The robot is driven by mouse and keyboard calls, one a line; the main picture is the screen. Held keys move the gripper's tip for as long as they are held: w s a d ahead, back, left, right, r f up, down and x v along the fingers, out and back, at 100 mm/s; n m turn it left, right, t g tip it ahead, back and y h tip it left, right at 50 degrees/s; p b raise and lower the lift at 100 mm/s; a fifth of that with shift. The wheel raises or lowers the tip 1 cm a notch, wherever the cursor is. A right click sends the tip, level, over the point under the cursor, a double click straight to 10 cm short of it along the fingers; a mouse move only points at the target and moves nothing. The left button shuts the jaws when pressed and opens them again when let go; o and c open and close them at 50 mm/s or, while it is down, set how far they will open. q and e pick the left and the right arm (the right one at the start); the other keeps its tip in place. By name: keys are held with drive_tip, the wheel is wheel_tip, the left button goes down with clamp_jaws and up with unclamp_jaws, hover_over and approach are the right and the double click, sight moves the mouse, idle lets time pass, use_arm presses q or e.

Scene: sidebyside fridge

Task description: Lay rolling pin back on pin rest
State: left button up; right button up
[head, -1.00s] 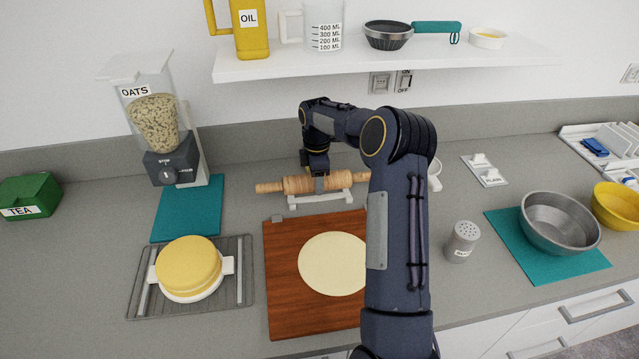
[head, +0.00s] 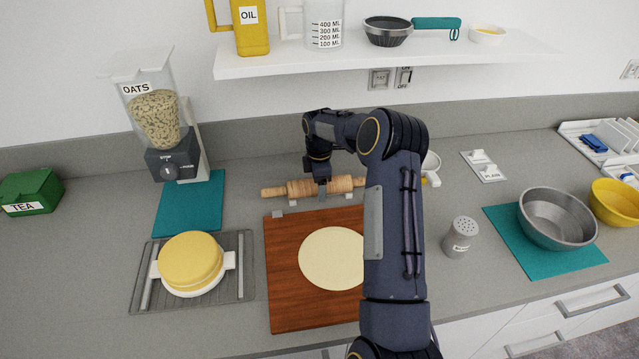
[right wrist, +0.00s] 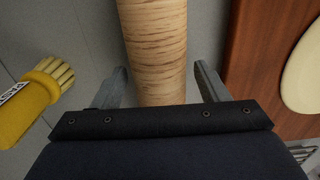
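The wooden rolling pin (head: 345,184) lies level at the back of the counter, behind the brown board. The white pin rest (head: 293,203) is directly under it; only small parts show below the pin. I cannot tell for certain whether the pin touches it. My right gripper (head: 322,191) points down over the middle of the pin. In the right wrist view its fingers (right wrist: 160,82) stand on either side of the pin (right wrist: 156,45), with a narrow gap at the right finger. My left gripper is not in view.
A brown board (head: 285,290) with a round of dough (head: 333,258) is in front of the pin. A shaker (head: 461,236) and a metal bowl (head: 558,218) are to the right. A shelf (head: 380,62) hangs above.

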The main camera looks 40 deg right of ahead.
idle(0.3)
drive_tip(key=shift+r, duration=0.45)
drive_tip(key=r, duration=0.2)
drive_tip(key=r+b, duration=0.1)
drive_tip(key=r, duration=0.1)
drive_tip(key=r+b, duration=0.1)
drive_tip(key=r, duration=0.1)
drive_tip(key=shift+a+r, duration=0.2)
drive_tip(key=shift+a, duration=0.05)
drive_tip(key=s+a+r+m+t+y, duration=0.1)
drive_tip(key=s+a+r+m+t, duration=0.35)
drive_tip(key=s+a+r, duration=0.95)
drive_tip(key=s+a+f+m+y, duration=0.1)
drive_tip(key=s+a+f+m, duration=0.2)
drive_tip(key=s, duration=0.6)
drive_tip(key=s+a+f+m+t+y, duration=0.1)
drive_tip(key=s+a+f+m, duration=0.2)
drive_tip(key=s+a+m, duration=0.3)
drive_tip(key=s+a, duration=0.2)
drive_tip(key=shift+s+a+y, duration=0.15)
drive_tip(key=shift+s+y, duration=0.2)
drive_tip(key=shift+y, duration=0.05)
drive_tip(key=shift+f+m, duration=0.1)
drive_tip(key=shift+m, duration=0.15)
